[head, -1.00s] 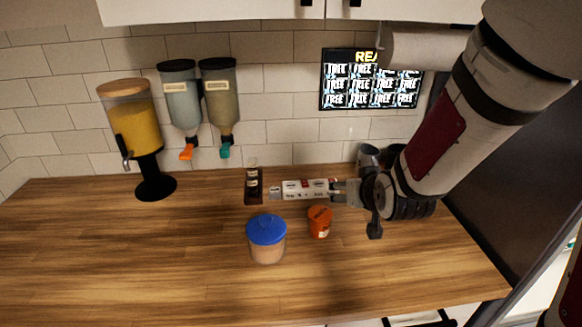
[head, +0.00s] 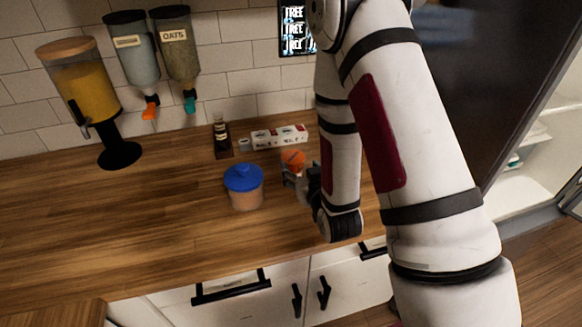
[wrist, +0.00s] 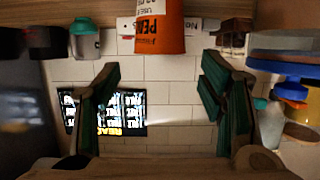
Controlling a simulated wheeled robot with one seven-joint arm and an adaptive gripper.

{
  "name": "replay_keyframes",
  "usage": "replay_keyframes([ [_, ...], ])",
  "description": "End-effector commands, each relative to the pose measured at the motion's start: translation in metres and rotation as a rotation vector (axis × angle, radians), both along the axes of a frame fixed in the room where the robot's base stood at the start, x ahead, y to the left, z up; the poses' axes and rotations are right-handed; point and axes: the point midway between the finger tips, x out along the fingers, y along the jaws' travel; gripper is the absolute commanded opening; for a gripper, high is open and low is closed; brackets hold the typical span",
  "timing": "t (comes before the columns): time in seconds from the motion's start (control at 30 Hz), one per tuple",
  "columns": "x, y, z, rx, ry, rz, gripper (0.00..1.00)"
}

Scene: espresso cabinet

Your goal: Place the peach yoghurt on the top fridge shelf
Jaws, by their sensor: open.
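The peach yoghurt is a small orange tub (head: 292,160) standing on the wooden counter, just right of the blue-lidded jar. In the wrist view the orange tub (wrist: 160,35) appears upside down with part of its "PEA" lettering, between and beyond the fingers. My gripper (head: 290,177) is low over the counter on the near side of the tub. In the wrist view my gripper (wrist: 162,100) is open, with clear space between its fingers. The fridge interior (head: 525,160) shows partly at the right of the head view; its top shelf cannot be made out.
The blue-lidded jar (head: 244,187) stands close left of the tub. A milk carton (head: 279,137) lies behind it, beside a dark bottle (head: 222,138). The left and front counter (head: 120,220) is clear.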

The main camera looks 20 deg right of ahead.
Motion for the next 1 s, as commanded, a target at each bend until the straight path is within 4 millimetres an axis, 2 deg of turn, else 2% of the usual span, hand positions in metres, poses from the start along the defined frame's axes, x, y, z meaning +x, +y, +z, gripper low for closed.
replay_keyframes([
  [0.03,0.011,0.0,-0.005,0.0,-0.004,0.0,0.64],
  [0.2,0.041,0.0,-0.014,0.0,-0.005,0.001,0.64],
  [0.57,0.067,0.0,-0.02,0.0,-0.001,0.0,0.64],
  [0.8,0.101,0.0,-0.031,0.0,-0.002,0.0,0.64],
  [1.0,0.113,0.0,-0.035,0.0,0.001,0.0,0.64],
])
